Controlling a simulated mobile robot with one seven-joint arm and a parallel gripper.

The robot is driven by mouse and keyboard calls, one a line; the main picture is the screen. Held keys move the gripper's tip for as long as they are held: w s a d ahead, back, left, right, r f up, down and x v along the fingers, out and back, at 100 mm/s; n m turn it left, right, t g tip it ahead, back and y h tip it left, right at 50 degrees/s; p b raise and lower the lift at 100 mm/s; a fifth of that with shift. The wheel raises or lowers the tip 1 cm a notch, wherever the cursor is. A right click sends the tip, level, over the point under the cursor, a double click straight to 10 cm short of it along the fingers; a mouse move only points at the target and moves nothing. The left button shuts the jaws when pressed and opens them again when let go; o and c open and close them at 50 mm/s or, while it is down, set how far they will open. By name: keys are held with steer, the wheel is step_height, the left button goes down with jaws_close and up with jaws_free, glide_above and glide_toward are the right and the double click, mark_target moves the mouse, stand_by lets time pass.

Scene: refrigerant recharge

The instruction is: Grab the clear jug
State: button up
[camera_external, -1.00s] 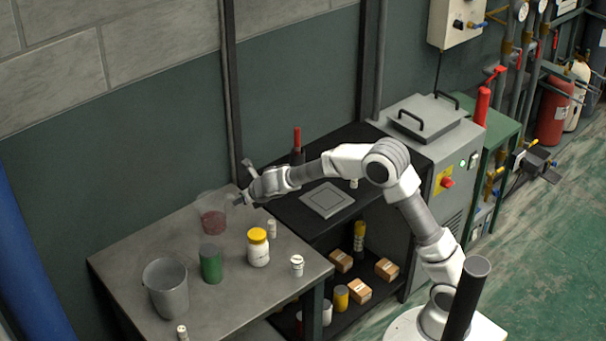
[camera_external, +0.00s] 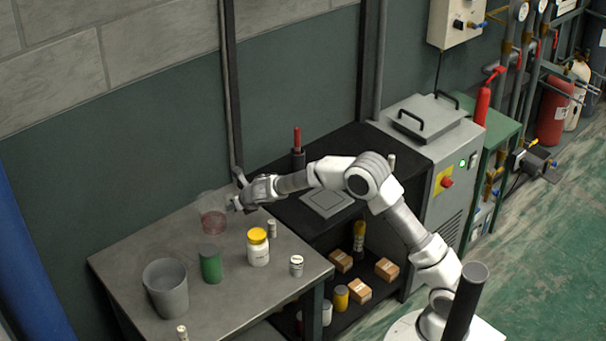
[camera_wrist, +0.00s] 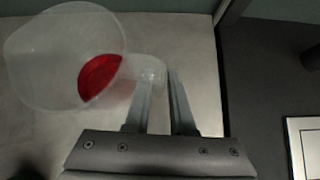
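The clear jug (camera_external: 213,214), see-through with red liquid at its bottom, stands on the grey table near its back edge. In the wrist view the jug (camera_wrist: 70,58) fills the upper left, and its clear handle (camera_wrist: 150,68) points right toward my fingers. My gripper (camera_external: 238,204) is at the jug's right side. In the wrist view my gripper (camera_wrist: 161,76) has its two fingers apart, the left one overlapping the handle and the right one just right of it. I cannot tell whether they touch the handle.
On the grey table (camera_external: 120,262) stand a green container (camera_external: 210,264), a yellow-lidded white jar (camera_external: 258,248), a grey bucket (camera_external: 166,288) and several small white bottles. A black bench (camera_external: 290,214) adjoins at the right. The wall is close behind.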

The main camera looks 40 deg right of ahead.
jaws_close()
stand_by(1.2)
